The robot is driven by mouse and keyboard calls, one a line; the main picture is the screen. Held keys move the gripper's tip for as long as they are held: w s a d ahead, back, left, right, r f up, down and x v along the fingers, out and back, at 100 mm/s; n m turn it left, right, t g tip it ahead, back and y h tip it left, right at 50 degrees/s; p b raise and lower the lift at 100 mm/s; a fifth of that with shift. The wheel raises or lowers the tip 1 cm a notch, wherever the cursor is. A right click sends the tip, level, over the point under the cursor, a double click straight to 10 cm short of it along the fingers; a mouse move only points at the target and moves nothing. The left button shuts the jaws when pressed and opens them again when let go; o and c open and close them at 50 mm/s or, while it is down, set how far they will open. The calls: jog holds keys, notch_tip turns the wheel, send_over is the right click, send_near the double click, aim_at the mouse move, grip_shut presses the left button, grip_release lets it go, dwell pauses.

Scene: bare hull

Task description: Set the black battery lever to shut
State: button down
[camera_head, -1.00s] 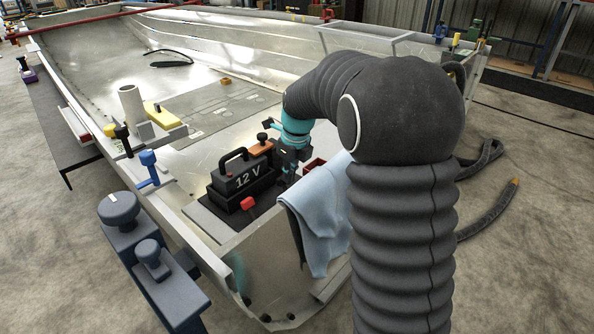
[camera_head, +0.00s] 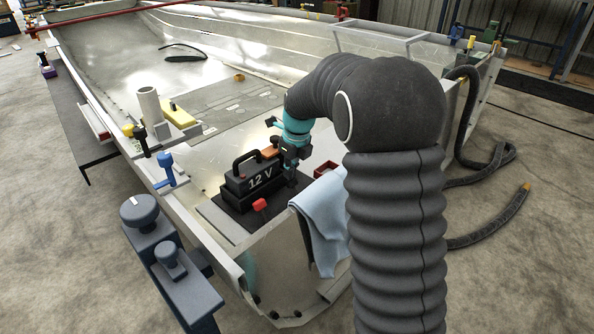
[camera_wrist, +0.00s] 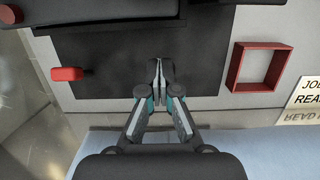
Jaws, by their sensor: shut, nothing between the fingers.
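The black 12 V battery (camera_head: 258,184) stands on a dark mat (camera_head: 222,211) in the near end of the hull, its carry handle upright. An orange block (camera_head: 270,152) with a small black knob (camera_head: 275,141) shows at its back right corner; I cannot tell whether this knob is the black lever. A red-ended lever (camera_head: 260,205) sticks out at the front, and its red end shows in the wrist view (camera_wrist: 66,74). My gripper (camera_wrist: 158,68) is shut and empty, over the mat's edge. In the head view it is beside the battery's right end, partly hidden by my arm.
An open red tray (camera_wrist: 258,66) lies right of my gripper. A light blue cloth (camera_head: 322,215) hangs over the hull's near edge. The hull floor beyond the battery is mostly clear.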

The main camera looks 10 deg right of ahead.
jog(key=shift+w+d+r, duration=0.1)
jog(key=shift+d, duration=0.05)
notch_tip(320, 180, up, 9)
jog(key=w+a+p, duration=0.1)
jog(key=w+p, duration=0.1)
jog(key=s+r+n, duration=0.6)
jog(key=s+n, duration=0.1)
jog(key=s, duration=0.3)
jog(key=s+d+f+n+t, duration=0.1)
jog(key=s+d+n+t, duration=0.1)
jog(key=s+n, duration=0.9)
jog(key=s+d+f+n+t+h, duration=0.1)
jog(key=s+d+n, duration=0.1)
jog(key=s+n, duration=0.8)
jog(key=s, duration=0.5)
jog(key=shift+s+d+f+n+t, duration=0.2)
jog(key=shift+d+n+t, duration=0.1)
jog(key=shift+n+t, duration=0.1)
jog(key=shift+s, duration=0.1)
